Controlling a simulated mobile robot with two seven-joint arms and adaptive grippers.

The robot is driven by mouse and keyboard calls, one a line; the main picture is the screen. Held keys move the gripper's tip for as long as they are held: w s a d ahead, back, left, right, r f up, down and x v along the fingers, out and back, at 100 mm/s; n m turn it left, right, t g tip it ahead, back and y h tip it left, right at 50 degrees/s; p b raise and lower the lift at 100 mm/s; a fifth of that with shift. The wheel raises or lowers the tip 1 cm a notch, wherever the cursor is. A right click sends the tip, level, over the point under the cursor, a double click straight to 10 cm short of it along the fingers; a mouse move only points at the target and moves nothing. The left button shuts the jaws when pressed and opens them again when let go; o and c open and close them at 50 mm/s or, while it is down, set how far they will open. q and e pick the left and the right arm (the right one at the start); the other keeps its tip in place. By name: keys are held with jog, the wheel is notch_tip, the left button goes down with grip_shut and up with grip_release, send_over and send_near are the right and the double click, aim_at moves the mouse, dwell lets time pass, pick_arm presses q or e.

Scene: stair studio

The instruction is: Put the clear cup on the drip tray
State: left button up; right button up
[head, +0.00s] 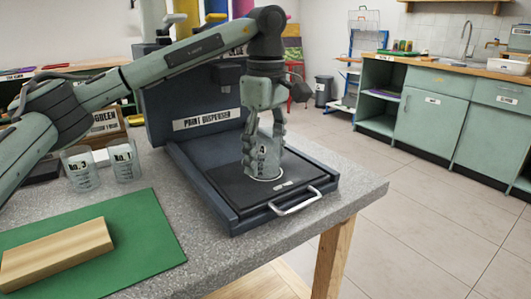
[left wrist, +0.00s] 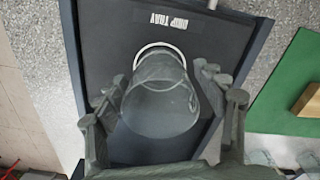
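The clear cup (head: 264,158) stands upright on the dark drip tray (head: 222,181), in front of the paint dispenser. In the left wrist view the cup (left wrist: 160,105) is between the fingers, over the tray (left wrist: 100,40) with its printed label. My left gripper (head: 264,165) points down with one finger on each side of the cup; its fingers also show in the left wrist view (left wrist: 164,80). The fingers are very close to the cup wall; whether they press on it I cannot tell. They partly hide the cup in the head view. My right gripper is not in view.
Two more clear cups, one marked No. 3 (head: 81,171) and one No. 1 (head: 125,162), stand left of the tray. A green mat (head: 150,230) with a wooden block (head: 55,251) lies at the front left.

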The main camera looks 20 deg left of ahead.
pick_arm(q)
jog(key=shift+r, duration=0.15)
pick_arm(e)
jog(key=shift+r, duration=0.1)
pick_arm(q)
notch_tip(320, 180, up, 12)
jog(key=p, duration=0.1)
jog(key=shift+p, duration=0.35)
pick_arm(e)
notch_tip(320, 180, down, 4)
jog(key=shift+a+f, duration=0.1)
pick_arm(q)
notch_tip(320, 180, up, 9)
jog(key=p, duration=0.3)
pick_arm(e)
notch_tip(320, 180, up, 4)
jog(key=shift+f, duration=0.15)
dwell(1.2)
